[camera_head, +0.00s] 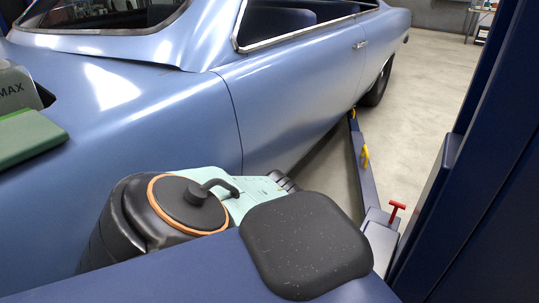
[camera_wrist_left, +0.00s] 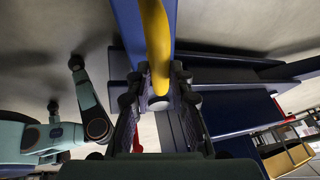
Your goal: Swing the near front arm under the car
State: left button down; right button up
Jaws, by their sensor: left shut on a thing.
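In the left wrist view my left gripper (camera_wrist_left: 158,88) is shut on a yellow handle (camera_wrist_left: 155,35), which runs between its dark fingers. The handle stands against a blue lift arm (camera_wrist_left: 127,22). In the head view my pale green and black left arm reaches toward the car's (camera_head: 295,85) side; its fingers cannot be made out there. A blue lift arm (camera_head: 365,185) with yellow parts (camera_head: 365,157) lies low beside the car, its far end near the rear wheel (camera_head: 378,88). I cannot tell whether it is the held one. My right gripper is not in view.
A tall blue lift post (camera_head: 475,170) closes off the right side. A red pin handle (camera_head: 397,208) stands at its foot. A black speckled pad (camera_head: 305,245) fills the near foreground. Open floor (camera_head: 430,90) lies between the car and the post.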

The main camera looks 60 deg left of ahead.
pick_arm(q)
jog(key=shift+w+a+r, duration=0.15)
jog(key=shift+w+a, duration=0.15)
jog(key=shift+w, duration=0.15)
jog(key=c, duration=1.5)
grip_release()
jog(key=o, duration=0.3)
jog(key=shift+s, duration=0.1)
jog(key=shift+s+d, duration=0.1)
jog(key=shift+s, duration=0.05)
jog(key=shift+s, duration=0.1)
jog(key=v, duration=1.1)
jog(key=shift+r, duration=0.35)
jog(key=shift+s, duration=0.1)
